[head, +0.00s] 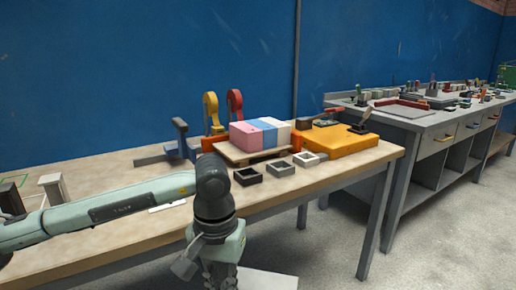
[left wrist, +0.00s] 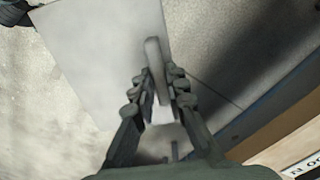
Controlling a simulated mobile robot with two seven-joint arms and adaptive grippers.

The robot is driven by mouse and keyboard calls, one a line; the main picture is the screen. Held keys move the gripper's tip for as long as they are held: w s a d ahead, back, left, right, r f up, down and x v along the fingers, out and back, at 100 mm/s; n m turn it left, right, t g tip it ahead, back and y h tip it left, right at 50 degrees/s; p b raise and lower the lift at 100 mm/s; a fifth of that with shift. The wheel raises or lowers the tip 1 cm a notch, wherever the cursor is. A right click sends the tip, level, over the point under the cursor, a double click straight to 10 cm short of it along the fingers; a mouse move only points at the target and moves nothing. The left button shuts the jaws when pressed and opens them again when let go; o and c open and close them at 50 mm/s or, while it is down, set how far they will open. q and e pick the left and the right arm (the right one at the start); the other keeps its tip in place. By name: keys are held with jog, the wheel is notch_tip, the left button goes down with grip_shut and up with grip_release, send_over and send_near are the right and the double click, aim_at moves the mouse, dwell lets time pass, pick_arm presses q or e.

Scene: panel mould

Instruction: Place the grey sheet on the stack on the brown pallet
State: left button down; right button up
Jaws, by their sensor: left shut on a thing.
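The grey sheet (left wrist: 105,50) hangs below my left gripper (left wrist: 160,95) in the left wrist view. That gripper is shut on the sheet's upright handle (left wrist: 155,65). In the head view, part of the sheet (head: 270,281) shows at the bottom, in front of the table, beside my left gripper (head: 222,284). The brown pallet (head: 232,155) stands on the table with a stack (head: 258,135) of pink, blue and cream blocks on it. The sheet is apart from the stack. My right gripper is not in view.
Small dark and pale square frames (head: 280,169) stand in front of the pallet. A yellow-orange block (head: 345,140) with tools is to its right. Yellow (head: 211,107) and red (head: 235,103) upright pieces stand behind. The wooden table's front edge (head: 310,190) lies between sheet and stack.

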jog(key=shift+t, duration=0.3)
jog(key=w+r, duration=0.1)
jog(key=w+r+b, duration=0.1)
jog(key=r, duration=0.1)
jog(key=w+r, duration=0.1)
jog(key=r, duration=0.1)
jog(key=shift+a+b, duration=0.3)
jog(key=shift+b, duration=0.05)
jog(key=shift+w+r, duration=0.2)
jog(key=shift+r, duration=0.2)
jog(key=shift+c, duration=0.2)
pick_arm(q)
jog(key=w+a+f+n, duration=0.2)
jog(key=a, duration=1)
jog(key=shift+f+n, duration=0.3)
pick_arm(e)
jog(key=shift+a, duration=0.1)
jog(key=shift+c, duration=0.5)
